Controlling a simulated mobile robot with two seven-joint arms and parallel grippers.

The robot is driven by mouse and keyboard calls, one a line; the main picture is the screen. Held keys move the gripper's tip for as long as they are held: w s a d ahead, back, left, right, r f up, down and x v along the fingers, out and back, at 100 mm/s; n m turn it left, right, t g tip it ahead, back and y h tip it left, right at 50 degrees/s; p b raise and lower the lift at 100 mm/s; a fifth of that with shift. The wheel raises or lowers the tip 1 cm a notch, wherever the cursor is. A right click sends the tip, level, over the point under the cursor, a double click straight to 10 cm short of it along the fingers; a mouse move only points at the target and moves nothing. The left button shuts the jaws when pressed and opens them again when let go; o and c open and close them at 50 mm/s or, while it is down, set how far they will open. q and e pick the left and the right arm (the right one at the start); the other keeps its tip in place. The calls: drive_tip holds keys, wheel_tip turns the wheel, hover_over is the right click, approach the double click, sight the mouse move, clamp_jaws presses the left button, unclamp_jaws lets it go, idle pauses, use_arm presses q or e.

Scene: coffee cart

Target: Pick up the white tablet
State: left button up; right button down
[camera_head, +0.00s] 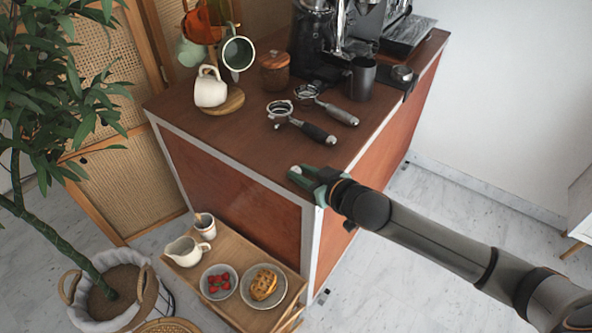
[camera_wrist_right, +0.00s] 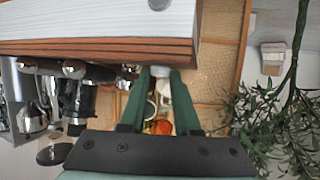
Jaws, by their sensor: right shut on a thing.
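The white tablet (camera_head: 296,170) is a tiny pale disc at the tips of my right gripper (camera_head: 303,175), above the front corner of the brown counter top (camera_head: 240,135). In the right wrist view the tablet (camera_wrist_right: 160,71) shows between the two green fingertips of my right gripper (camera_wrist_right: 161,76), which are shut on it. That view does not show clearly whether the tablet touches the wood. My left gripper is in neither view.
Two portafilters (camera_head: 318,133) (camera_head: 340,115) lie on the counter behind the gripper. A dark metal cup (camera_head: 362,80), a wooden jar (camera_head: 275,73) and a white mug (camera_head: 210,90) stand farther back. A lower wooden shelf (camera_head: 215,250) holds dishes. A plant (camera_head: 50,110) stands at left.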

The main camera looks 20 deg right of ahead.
idle(0.3)
wheel_tip(320, 180, up, 4)
drive_tip(key=shift+s+d+f, duration=0.1)
drive_tip(key=shift+f, duration=0.05)
drive_tip(key=s+r, duration=0.1)
drive_tip(key=s+d+r, duration=0.1)
drive_tip(key=d+r, duration=0.1)
drive_tip(key=r, duration=0.1)
drive_tip(key=shift+s+d+p, duration=0.1)
drive_tip(key=shift+s+p, duration=0.3)
drive_tip(key=s+d+r, duration=0.5)
drive_tip(key=s+d, duration=0.1)
drive_tip(key=s, duration=0.2)
drive_tip(key=shift+b, duration=0.3)
drive_tip(key=shift+d+r, duration=0.15)
